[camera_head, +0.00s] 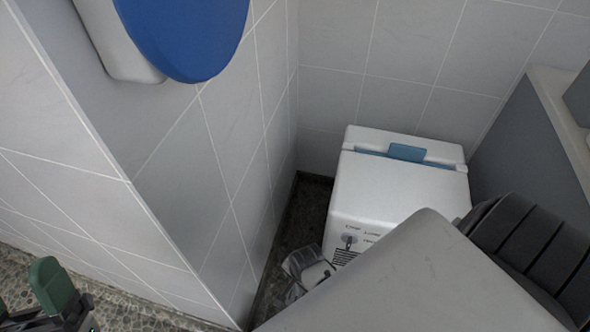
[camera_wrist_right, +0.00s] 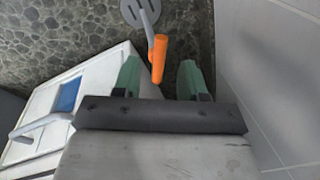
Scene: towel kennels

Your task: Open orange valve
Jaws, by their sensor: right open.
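The orange valve handle (camera_wrist_right: 158,58) shows in the right wrist view, on the end of a thin grey metal piece. My right gripper (camera_wrist_right: 160,66) is open. Its two green fingers appear on either side of the orange handle in the picture, with gaps on both sides. I cannot tell whether the handle lies at fingertip depth. In the head view the valve is not visible, and my right arm covers the lower right. My left gripper (camera_head: 48,290) shows partly at the bottom left corner, with one green finger clear and nothing seen in it.
A white box with a blue tab (camera_head: 395,195) stands in the corner; it also shows in the right wrist view (camera_wrist_right: 45,100). A slotted grey disc (camera_wrist_right: 128,8) sits near the valve. Tiled walls and a blue oval (camera_head: 190,35) are close.

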